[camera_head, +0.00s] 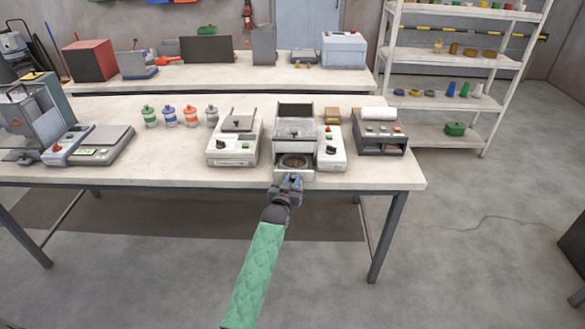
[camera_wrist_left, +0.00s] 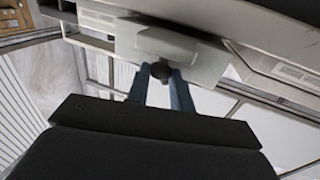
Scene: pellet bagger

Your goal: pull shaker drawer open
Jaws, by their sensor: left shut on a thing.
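The shaker (camera_head: 295,128) is a grey and white machine near the middle of the front table's edge. Its drawer (camera_head: 280,174) sticks out at the front, low down, and a round dark-rimmed dish (camera_head: 293,161) shows inside it. My left gripper (camera_head: 290,181) is at the drawer front, its arm in a green sleeve. In the left wrist view the two blue fingers (camera_wrist_left: 162,86) are closed around a dark round knob (camera_wrist_left: 160,70) on the pale drawer front (camera_wrist_left: 208,66). My right gripper is in neither view.
A white machine with a tray (camera_head: 235,140) stands left of the shaker, and a grey sealer-like machine (camera_head: 379,132) stands right. Several coloured jars (camera_head: 170,116) and a scale (camera_head: 103,142) are further left. The floor before the table (camera_head: 420,260) is clear.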

